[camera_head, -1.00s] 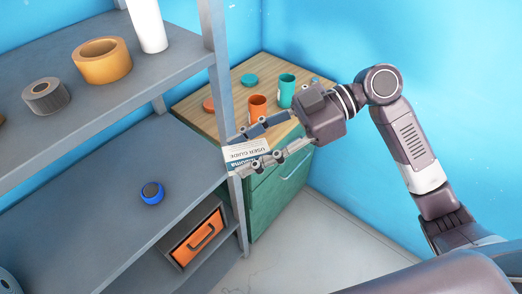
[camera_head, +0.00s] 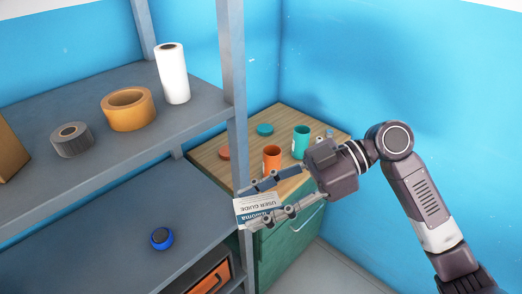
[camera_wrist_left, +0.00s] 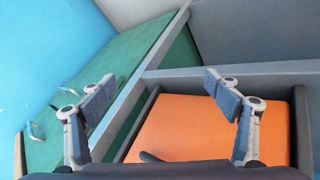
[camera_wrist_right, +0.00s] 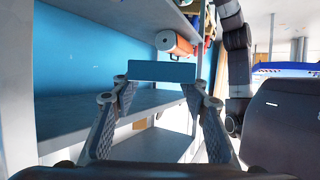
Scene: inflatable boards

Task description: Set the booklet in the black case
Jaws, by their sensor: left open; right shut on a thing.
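The booklet (camera_head: 258,207) is white and blue with "USER GUIDE" print, upside down in the head view. My right gripper (camera_head: 252,209) is shut on it, in front of the shelf post. The right wrist view shows the booklet as a blue strip (camera_wrist_right: 162,71) between the fingertips (camera_wrist_right: 157,84). My left gripper (camera_wrist_left: 160,88) is open and empty in the left wrist view, before an orange panel (camera_wrist_left: 215,130) in a dark frame. The left gripper is outside the head view.
The grey shelf (camera_head: 100,220) holds a blue round thing (camera_head: 162,238). Tape rolls (camera_head: 128,109) and a white roll (camera_head: 172,73) stand on the board above. A wood-topped green cabinet (camera_head: 210,152) holds orange (camera_head: 272,158) and teal cups (camera_head: 301,141).

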